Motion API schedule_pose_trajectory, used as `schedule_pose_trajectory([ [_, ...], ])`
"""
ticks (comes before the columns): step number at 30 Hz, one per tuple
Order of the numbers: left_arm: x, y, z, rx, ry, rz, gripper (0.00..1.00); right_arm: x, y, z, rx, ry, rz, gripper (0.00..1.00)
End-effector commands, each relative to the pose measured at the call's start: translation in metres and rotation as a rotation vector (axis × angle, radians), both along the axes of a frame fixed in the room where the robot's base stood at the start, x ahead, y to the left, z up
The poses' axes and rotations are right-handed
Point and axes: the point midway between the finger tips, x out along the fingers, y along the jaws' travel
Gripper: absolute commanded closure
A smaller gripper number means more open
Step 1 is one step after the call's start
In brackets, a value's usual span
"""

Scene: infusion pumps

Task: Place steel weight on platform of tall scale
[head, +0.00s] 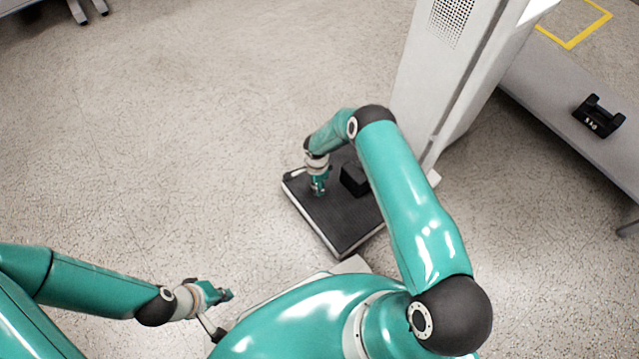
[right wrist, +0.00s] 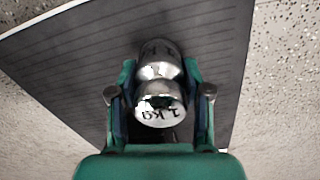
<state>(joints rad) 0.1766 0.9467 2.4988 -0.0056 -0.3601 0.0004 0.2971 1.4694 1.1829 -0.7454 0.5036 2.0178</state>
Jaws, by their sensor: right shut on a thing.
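In the head view my right gripper (head: 319,190) points down over the left part of the tall scale's black ribbed platform (head: 335,225); the weight cannot be made out there. I cannot tell whether the weight touches the platform. The tall scale's pale column (head: 415,75) rises behind it. My left gripper (head: 222,296) is low at the left, away from the scale; its opening is unclear.
A black block (head: 354,179) stands on the platform, just right of my right gripper. Another black block-like weight (head: 598,117) with white marking sits on a grey bench (head: 560,97) at the right. Speckled floor (head: 170,150) left of the scale is clear.

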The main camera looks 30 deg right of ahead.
Motion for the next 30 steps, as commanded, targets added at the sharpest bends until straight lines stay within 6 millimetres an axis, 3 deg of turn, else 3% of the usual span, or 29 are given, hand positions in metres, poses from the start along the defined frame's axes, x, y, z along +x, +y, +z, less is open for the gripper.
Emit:
schedule_pose_trajectory([
  [10, 0.000, 0.000, -0.002, 0.000, 0.000, 0.000, 1.00, 0.002, -0.001, -0.002, -0.001, -0.004, 0.000, 1.00],
  [11, 0.000, 0.000, -0.001, 0.000, 0.000, 0.000, 1.00, 0.000, 0.000, -0.002, 0.000, -0.001, 0.000, 0.47],
  [15, 0.000, 0.000, -0.001, 0.000, 0.000, 0.000, 1.00, 0.000, 0.000, -0.002, 0.000, -0.001, 0.000, 0.26],
  [25, 0.000, 0.000, 0.001, 0.000, 0.000, 0.000, 1.00, 0.000, 0.000, 0.000, 0.000, -0.001, 0.000, 0.26],
  [30, 0.000, 0.000, 0.009, 0.000, 0.000, 0.000, 1.00, 0.001, -0.001, 0.017, -0.001, -0.003, 0.000, 0.26],
])
